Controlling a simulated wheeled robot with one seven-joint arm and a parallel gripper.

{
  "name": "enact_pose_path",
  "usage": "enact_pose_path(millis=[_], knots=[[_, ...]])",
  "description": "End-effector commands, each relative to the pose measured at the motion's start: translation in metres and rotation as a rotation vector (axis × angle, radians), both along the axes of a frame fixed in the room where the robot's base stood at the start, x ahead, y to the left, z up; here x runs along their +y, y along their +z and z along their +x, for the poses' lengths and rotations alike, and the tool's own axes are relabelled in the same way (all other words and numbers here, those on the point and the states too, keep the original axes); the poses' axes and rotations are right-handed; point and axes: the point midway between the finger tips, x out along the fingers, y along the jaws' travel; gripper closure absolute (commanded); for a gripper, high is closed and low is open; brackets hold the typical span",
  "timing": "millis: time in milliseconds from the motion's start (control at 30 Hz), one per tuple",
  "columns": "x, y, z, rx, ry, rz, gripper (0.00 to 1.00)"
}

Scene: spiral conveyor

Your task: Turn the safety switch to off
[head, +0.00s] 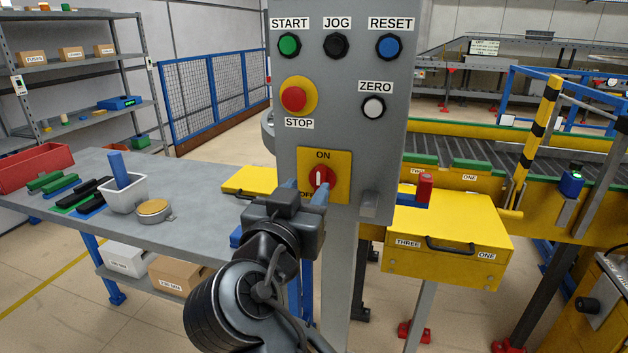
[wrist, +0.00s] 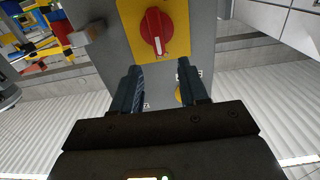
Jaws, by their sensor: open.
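The safety switch (head: 320,178) is a round red knob on a yellow plate (head: 341,163), low on the grey control panel. ON is printed above it; the OFF label below is partly hidden by my gripper. In the wrist view the red knob (wrist: 153,28) shows a white mark on its lower edge, and the view looks inverted, so the mark appears to point to ON. My gripper (head: 303,192) is open and empty, just in front of and below the switch. In the wrist view its fingertips (wrist: 158,70) are short of the knob, one on either side of its line.
Above are the red STOP button (head: 294,98) and START, JOG, RESET and ZERO buttons. A grey table (head: 200,218) with a white bin (head: 126,196) stands left. A yellow box (head: 447,240) and conveyor (head: 480,150) stand right. A grey block juts from the panel (head: 369,205).

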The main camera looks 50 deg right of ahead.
Motion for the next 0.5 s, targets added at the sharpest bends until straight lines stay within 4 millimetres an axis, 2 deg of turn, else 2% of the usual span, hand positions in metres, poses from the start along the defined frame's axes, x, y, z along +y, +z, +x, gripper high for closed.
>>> enact_pose_path(millis=[233,500], knots=[[-0.038,0.002,0.013,0.001,-0.002,0.001,0.56],[-0.057,0.000,0.020,0.002,0.000,-0.001,0.56]])
